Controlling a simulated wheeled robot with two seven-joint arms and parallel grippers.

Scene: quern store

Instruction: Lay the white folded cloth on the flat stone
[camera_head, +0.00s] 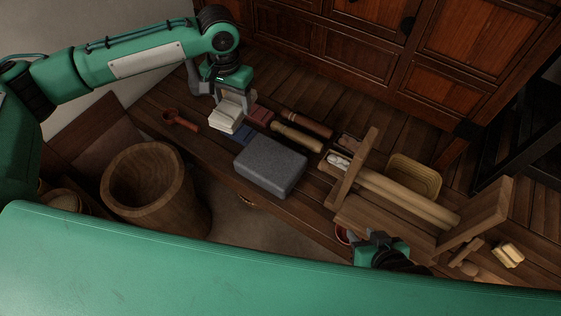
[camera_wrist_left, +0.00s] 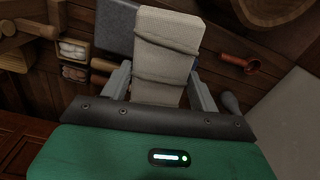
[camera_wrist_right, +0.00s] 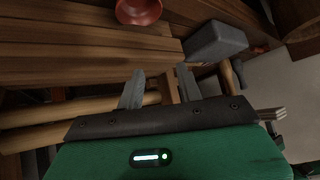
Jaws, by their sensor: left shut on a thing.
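The white folded cloth (camera_head: 229,113) is held in my left gripper (camera_head: 234,97), which is shut on it above the table. In the left wrist view the cloth (camera_wrist_left: 165,45) lies between the two fingers. The flat stone (camera_head: 270,164) is a grey block on the table, to the right of and nearer than the cloth. Part of it shows behind the cloth in the left wrist view (camera_wrist_left: 115,28). My right gripper (camera_head: 378,240) is low at the right front. In the right wrist view its fingers (camera_wrist_right: 160,90) are apart with nothing between them.
A dark red and a blue folded cloth (camera_head: 241,134) lie beside the stone. Wooden rollers (camera_head: 297,138), a red ladle (camera_head: 180,120), a wooden frame (camera_head: 365,165) and a yellow basket (camera_head: 414,178) are around. A wooden mortar (camera_head: 150,185) stands at the left front.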

